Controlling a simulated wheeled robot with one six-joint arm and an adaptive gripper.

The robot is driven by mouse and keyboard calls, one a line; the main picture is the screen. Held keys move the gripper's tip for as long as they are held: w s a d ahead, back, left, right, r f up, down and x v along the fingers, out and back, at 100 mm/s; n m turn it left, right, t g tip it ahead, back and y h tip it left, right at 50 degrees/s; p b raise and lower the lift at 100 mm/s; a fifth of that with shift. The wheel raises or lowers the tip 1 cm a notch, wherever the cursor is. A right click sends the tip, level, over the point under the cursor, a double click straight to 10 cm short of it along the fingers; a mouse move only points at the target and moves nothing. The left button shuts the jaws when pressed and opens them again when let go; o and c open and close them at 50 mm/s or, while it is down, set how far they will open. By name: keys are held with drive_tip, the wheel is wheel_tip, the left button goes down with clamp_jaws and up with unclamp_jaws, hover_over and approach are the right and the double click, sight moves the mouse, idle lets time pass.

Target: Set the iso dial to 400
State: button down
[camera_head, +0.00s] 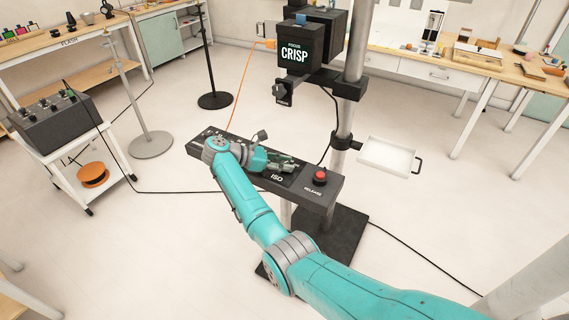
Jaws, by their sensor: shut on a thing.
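The black control panel (321,192) stands on a post in the middle of the view. Its "ISO" label (276,177) shows on the front, right of centre. My gripper (290,165) is down at the panel, just above the ISO label, and is shut on the ISO dial. The dial itself is hidden by the fingers, so its setting cannot be read. A red release button (320,176) sits to the right of my gripper on the same panel.
A black box labelled "FOCUS CRISP" (294,55) with a knob (281,91) hangs on the pole (347,110) above the panel. A white tray (387,157) juts out right of the pole. A cart with a grey-black box (50,121) stands left. Floor between is open, crossed by cables.

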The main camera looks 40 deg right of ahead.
drive_tip(key=shift+f, duration=0.1)
drive_tip(key=c, duration=0.8)
unclamp_jaws()
drive_tip(key=shift+n+t, duration=0.3)
drive_tip(key=shift+t, duration=0.1)
